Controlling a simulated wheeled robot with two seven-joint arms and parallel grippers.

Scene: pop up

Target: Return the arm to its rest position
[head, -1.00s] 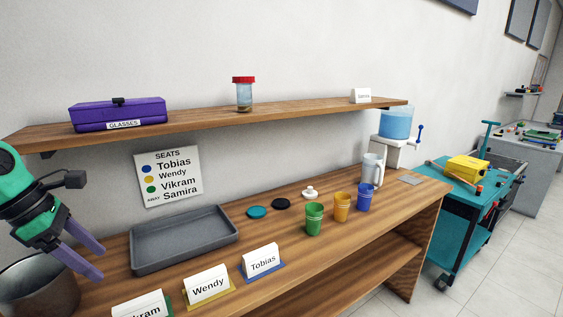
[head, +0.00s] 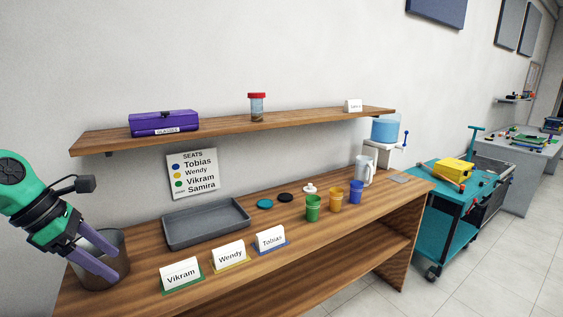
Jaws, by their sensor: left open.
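My left gripper (head: 104,260) comes in from the left with its two purple fingers pointing down and to the right. Its jaws are open and I see nothing held between them. The fingers show in front of a dark metal pot (head: 112,272) at the left end of the wooden counter (head: 330,233); whether they touch it, I cannot tell. My right gripper is not in the picture.
A grey tray (head: 207,238), name cards such as Vikram (head: 181,274), and green (head: 313,208), orange (head: 336,201) and blue (head: 356,192) cups stand on the counter. A shelf (head: 225,127) above holds a purple box (head: 164,122) and a red-lidded jar (head: 257,106). A teal cart (head: 455,200) stands right.

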